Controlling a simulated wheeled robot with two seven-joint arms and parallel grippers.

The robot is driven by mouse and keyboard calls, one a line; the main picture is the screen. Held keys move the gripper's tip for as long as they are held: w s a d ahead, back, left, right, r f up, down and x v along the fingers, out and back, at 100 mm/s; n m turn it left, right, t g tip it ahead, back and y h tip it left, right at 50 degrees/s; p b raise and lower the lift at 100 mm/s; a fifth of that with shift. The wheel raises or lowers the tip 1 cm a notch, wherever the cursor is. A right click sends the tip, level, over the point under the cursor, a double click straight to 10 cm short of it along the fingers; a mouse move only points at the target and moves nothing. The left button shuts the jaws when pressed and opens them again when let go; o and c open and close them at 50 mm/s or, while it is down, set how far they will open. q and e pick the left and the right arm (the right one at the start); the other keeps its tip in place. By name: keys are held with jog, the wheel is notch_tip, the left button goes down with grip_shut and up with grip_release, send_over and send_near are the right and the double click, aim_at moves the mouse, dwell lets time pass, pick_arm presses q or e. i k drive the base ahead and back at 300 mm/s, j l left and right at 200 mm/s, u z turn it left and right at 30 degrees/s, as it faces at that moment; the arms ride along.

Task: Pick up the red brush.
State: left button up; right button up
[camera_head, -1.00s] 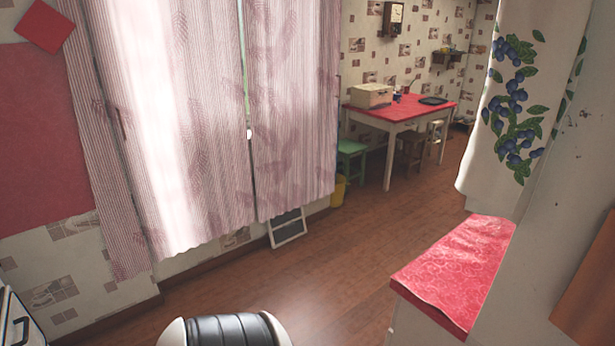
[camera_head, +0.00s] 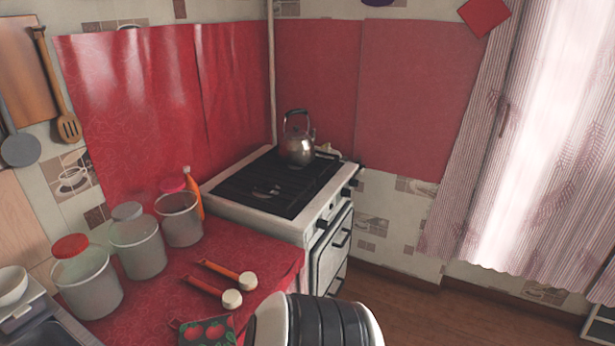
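Two brush-like tools with round whitish heads lie side by side on the red counter cloth in the head view. The nearer one, with a red handle, looks like the red brush (camera_head: 206,287); its head is at its right end. The farther one, an orange-handled brush (camera_head: 219,269), lies just behind it and roughly parallel. Neither of my grippers is in view, and nothing is seen touching the brushes.
Several clear containers (camera_head: 138,248) and an orange bottle (camera_head: 195,196) stand behind and left of the brushes. A dark item with a tomato print (camera_head: 207,332) lies in front. A stove (camera_head: 255,219) with a kettle (camera_head: 297,147) stands beyond. Open floor (camera_head: 440,310) is at right.

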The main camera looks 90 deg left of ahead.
aim_at(232, 299)
jog(key=u, duration=3.45)
jog(key=i+l+u, duration=0.1)
jog(key=l+u, duration=0.25)
jog(key=j, duration=0.1)
